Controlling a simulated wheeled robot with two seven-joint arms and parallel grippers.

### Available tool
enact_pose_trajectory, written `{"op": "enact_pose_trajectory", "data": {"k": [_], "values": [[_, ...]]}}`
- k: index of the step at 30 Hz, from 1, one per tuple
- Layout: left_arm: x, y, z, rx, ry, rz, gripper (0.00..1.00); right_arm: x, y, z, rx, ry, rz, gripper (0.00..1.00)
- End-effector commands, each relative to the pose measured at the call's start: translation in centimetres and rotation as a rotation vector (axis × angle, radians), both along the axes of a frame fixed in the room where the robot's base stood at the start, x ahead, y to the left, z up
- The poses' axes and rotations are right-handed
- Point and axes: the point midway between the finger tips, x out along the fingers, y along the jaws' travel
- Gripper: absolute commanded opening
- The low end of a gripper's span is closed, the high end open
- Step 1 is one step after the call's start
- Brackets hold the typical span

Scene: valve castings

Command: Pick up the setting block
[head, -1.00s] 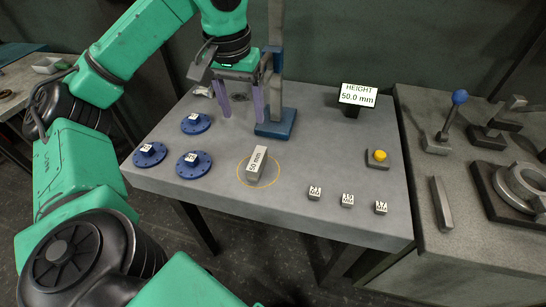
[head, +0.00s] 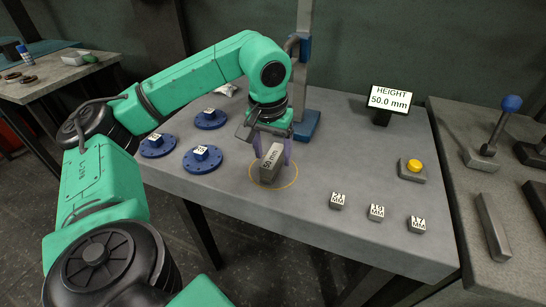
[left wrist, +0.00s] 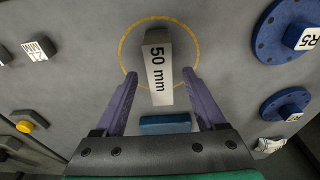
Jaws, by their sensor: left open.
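The setting block (head: 271,162) is a grey block marked "50 mm". It stands inside a yellow circle (head: 296,180) on the grey table, and it also shows in the left wrist view (left wrist: 157,72). My left gripper (head: 272,158) is over the block from behind. In the left wrist view my left gripper (left wrist: 160,80) is open, with one purple finger on each side of the block's near end. I see a gap between each finger and the block there. My right gripper is not in view.
Several blue flanged discs (head: 202,159) lie left of the block. Small marked blocks (head: 376,212) lie to the right, with a yellow button (head: 414,166) and a height display (head: 389,97) reading 50.0 mm. A blue-based stand (head: 306,126) is behind my gripper.

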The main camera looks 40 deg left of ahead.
Motion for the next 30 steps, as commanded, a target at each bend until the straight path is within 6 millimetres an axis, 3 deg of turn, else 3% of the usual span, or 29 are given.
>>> {"op": "enact_pose_trajectory", "data": {"k": [4,29,30], "values": [[0.1,0.1,-1.3,0.000,0.000,0.001,0.72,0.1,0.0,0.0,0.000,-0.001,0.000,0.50],[0.2,0.1,-1.8,0.000,0.000,0.001,0.72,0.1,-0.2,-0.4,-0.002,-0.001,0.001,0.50],[0.2,0.1,-1.8,0.000,0.000,0.001,0.61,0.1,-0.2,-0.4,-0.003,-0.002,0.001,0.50]]}}
